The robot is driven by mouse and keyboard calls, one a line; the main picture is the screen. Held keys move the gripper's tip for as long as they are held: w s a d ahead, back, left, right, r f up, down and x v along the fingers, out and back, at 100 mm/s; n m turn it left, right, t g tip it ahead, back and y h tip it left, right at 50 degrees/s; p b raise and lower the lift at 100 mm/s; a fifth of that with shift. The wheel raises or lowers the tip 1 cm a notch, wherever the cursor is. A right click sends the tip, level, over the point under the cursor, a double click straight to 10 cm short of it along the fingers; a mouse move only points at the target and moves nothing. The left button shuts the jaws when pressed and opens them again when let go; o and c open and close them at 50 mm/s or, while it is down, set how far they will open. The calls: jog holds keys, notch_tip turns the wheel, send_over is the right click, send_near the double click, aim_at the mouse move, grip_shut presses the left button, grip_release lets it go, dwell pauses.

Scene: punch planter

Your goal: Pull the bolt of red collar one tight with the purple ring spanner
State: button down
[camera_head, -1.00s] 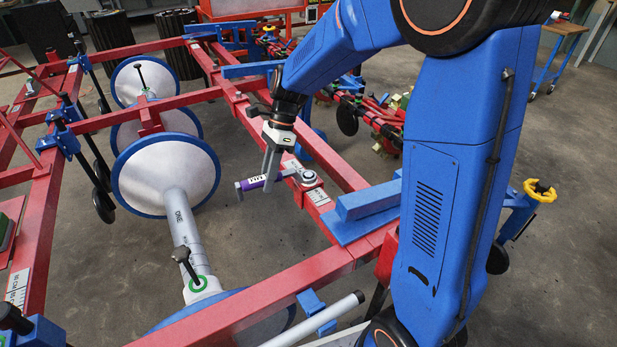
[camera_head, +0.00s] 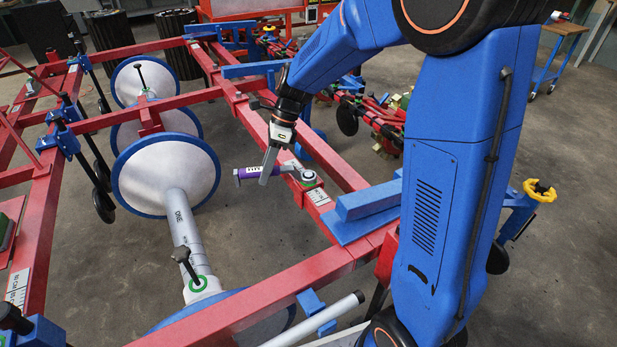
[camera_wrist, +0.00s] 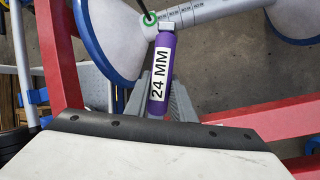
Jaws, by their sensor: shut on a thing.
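The purple ring spanner (camera_head: 250,172) lies roughly level, its handle pointing left and its grey ring end (camera_head: 291,168) at the red collar (camera_head: 308,181) on the long red beam. The ring appears to sit over the collar's bolt, which is hidden beneath it. A small green patch shows on the collar beside the ring. My gripper (camera_head: 267,172) reaches down from above and is shut on the spanner's handle. In the wrist view the purple handle (camera_wrist: 160,75) carries a "24 MM" label, and the grey fingers (camera_wrist: 181,103) show around it; the ring end is out of sight.
A scale plate (camera_head: 319,196) lies on the beam beside the collar. Blue bars (camera_head: 365,205) sit on the beam to the right. Open floor shows left of the spanner.

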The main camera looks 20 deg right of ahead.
jog(key=shift+s, duration=0.1)
dwell(0.3)
jog(key=shift+r, duration=4.65)
